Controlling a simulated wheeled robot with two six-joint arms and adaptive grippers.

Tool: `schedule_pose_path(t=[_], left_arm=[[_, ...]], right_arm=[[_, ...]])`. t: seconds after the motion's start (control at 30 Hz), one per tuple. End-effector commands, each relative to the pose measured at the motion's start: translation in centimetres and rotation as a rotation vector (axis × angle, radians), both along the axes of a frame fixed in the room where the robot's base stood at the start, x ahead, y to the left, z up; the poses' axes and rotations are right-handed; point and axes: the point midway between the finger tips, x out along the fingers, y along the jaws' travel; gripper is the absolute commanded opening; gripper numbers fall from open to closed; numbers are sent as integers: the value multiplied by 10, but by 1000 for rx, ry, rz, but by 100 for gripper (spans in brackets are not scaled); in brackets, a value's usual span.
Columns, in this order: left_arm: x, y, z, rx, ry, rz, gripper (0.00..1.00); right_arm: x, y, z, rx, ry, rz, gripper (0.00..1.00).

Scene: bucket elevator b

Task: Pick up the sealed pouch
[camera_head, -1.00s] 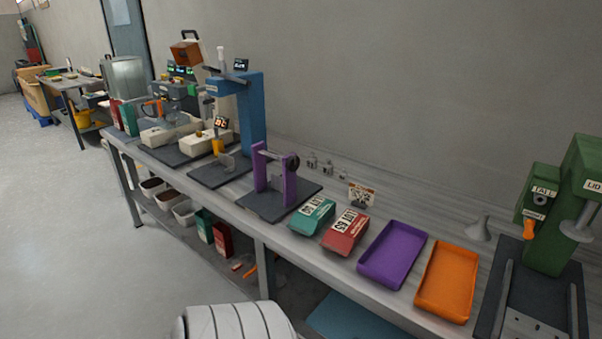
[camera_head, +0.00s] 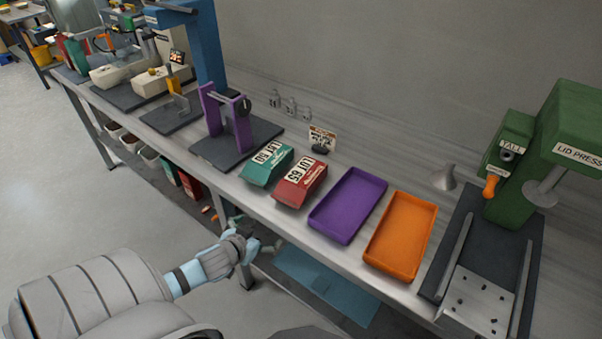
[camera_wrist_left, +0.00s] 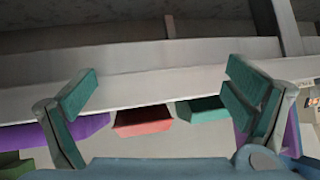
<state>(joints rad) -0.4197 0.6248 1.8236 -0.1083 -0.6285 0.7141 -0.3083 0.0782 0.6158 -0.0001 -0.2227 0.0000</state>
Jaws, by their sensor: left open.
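A teal pouch (camera_head: 268,164) marked LOT 60 and a red pouch (camera_head: 301,184) marked LOT 65 lie side by side on the bench near its front edge. Which one the task means is not clear. My left gripper (camera_head: 268,246) is in front of the bench edge, apart from both pouches. In the left wrist view its two teal-padded fingers (camera_wrist_left: 160,100) are spread wide with nothing between them. Beyond them show the red pouch (camera_wrist_left: 143,121) and the teal pouch (camera_wrist_left: 201,109), partly cut off by the bench edge. My right gripper is not in view.
A purple tray (camera_head: 348,206) and an orange tray (camera_head: 401,236) lie right of the pouches. A purple stand (camera_head: 241,128) is to their left, a small sign (camera_head: 322,138) behind. A green lid press (camera_head: 550,150) stands at right. A lower shelf runs under the bench.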

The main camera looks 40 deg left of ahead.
Motion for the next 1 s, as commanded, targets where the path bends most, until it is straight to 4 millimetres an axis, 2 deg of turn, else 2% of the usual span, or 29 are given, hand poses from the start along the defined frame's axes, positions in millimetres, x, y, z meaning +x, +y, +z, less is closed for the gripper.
schedule_pose_path(t=[0.03,0.1,0.13,0.2,0.27,0.43,0.53,0.77,0.9,1.0], left_arm=[[13,-10,42,-8,-67,-25,97],[27,-24,89,-33,-155,-56,97],[36,-24,104,-44,-197,-74,97],[54,-16,120,-71,-265,-105,97],[66,-13,122,-89,-293,-117,97],[108,-10,104,-103,-309,-119,97],[131,-7,95,-103,-305,-121,97],[159,-4,83,-102,-301,-123,97],[183,-1,69,-102,-303,-122,97],[192,0,66,-100,-299,-124,97]], right_arm=[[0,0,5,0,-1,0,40],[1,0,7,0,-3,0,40],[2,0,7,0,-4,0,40],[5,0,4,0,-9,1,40],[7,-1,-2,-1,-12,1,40],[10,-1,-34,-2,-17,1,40],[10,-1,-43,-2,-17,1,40],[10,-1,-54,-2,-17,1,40],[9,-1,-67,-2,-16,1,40],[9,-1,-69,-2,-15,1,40]])
